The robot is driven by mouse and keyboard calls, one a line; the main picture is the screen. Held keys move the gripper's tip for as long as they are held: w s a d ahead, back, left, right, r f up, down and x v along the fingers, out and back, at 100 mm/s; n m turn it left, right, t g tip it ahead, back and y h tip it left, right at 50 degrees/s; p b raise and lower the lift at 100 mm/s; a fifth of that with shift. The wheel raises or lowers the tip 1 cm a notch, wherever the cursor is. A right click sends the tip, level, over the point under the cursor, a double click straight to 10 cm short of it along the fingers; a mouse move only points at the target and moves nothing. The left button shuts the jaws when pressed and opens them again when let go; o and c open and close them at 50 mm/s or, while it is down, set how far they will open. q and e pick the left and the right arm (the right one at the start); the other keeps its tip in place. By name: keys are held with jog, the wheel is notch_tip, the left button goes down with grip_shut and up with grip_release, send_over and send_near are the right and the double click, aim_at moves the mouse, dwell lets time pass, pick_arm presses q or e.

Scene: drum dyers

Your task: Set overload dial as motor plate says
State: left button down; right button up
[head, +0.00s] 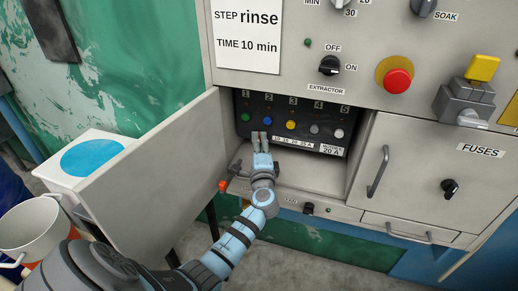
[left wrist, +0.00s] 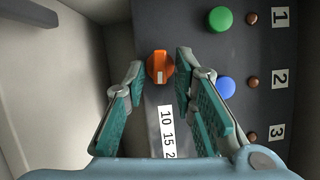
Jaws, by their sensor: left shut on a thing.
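The orange overload dial (left wrist: 160,67) sits on the dark panel face, between the fingertips of my left gripper (left wrist: 160,62) in the left wrist view. The gripper is shut on it. The dial's white mark points toward the bottom of that view, toward the scale strip (left wrist: 167,132), which reads 10, 15 and a cut-off number. In the head view my left gripper (head: 260,140) reaches into the open compartment and hides the dial. The scale strip (head: 293,142) reads about 10 15 20 25 A. The motor plate (head: 331,150) reads 20 A. My right gripper is not in view.
The open compartment door (head: 150,180) stands left of my arm. The fuses door (head: 420,175) is shut at right. A red button (head: 398,81) and extractor switch (head: 329,66) are above.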

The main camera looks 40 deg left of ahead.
pick_arm(q)
jog(key=shift+f+m, duration=0.1)
jog(key=shift+m, duration=0.3)
jog(key=c, duration=1.7)
grip_release()
jog(key=v, duration=1.2)
